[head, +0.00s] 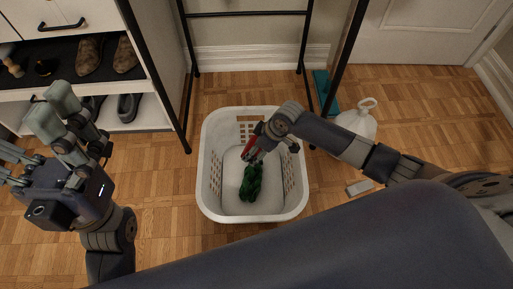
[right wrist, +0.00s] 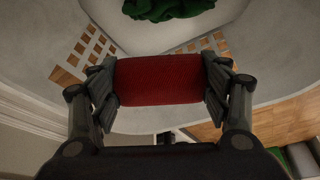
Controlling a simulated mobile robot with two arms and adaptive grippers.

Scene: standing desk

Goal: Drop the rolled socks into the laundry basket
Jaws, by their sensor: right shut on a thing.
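The white laundry basket (head: 210,190) stands on the floor in the middle of the head view. A dark green rolled pair of socks (head: 251,183) lies inside it and also shows at the top of the right wrist view (right wrist: 168,8). My right gripper (head: 255,148) is over the basket, shut on a red rolled pair of socks (right wrist: 158,80). The red roll lies across between both fingers, above the basket's opening. In the head view only a red sliver shows, as my wrist hides most of it. My left gripper (head: 30,135) is open and empty at the left, away from the basket.
A shoe shelf (head: 150,115) with several shoes stands at the upper left. A black metal frame (head: 250,13) rises behind the basket. A white jug-like container (head: 357,122) and a teal object (head: 325,92) are to its right. Wooden floor around the basket is mostly clear.

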